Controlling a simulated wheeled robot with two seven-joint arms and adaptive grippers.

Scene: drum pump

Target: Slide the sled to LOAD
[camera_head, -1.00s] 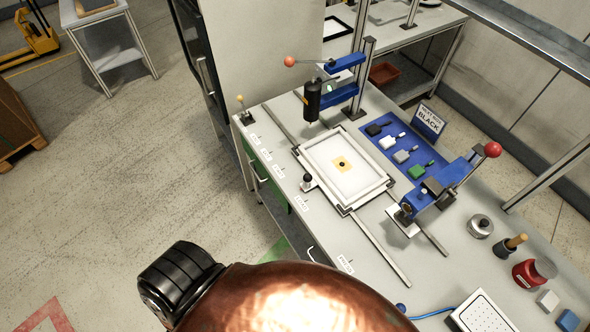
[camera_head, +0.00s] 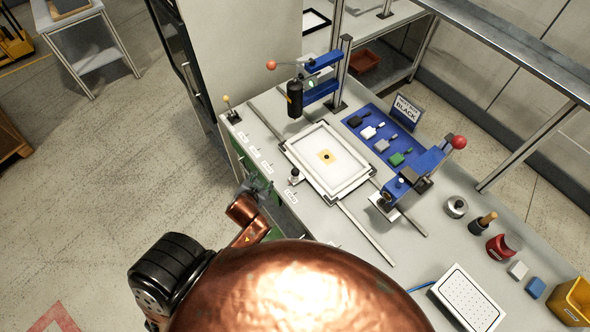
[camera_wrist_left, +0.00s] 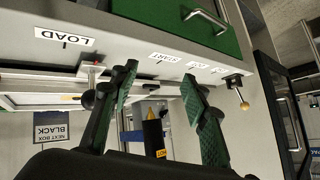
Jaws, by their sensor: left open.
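The sled (camera_head: 353,191) is a pale rectangular frame with a white panel and orange centre patch, lying on rails on the bench. Its dark-topped knob (camera_head: 294,175) is at the front-left side; it also shows in the left wrist view (camera_wrist_left: 88,98). The LOAD label (camera_wrist_left: 64,36) is on the bench edge close to this knob, which appears slightly toward the START label (camera_wrist_left: 166,59); exact alignment is unclear. My left gripper (camera_wrist_left: 160,75) is open and empty, with green-faced fingers, beside the front edge. The knob is outside the left finger. My right gripper is not in view.
A black cylinder (camera_head: 295,98) hangs from a blue press beyond the sled. A blue clamp with a red ball (camera_head: 459,142) stands right. A yellow-topped lever (camera_head: 226,99) marks the bench's left end. Green drawers with handles (camera_wrist_left: 207,18) lie below the bench edge.

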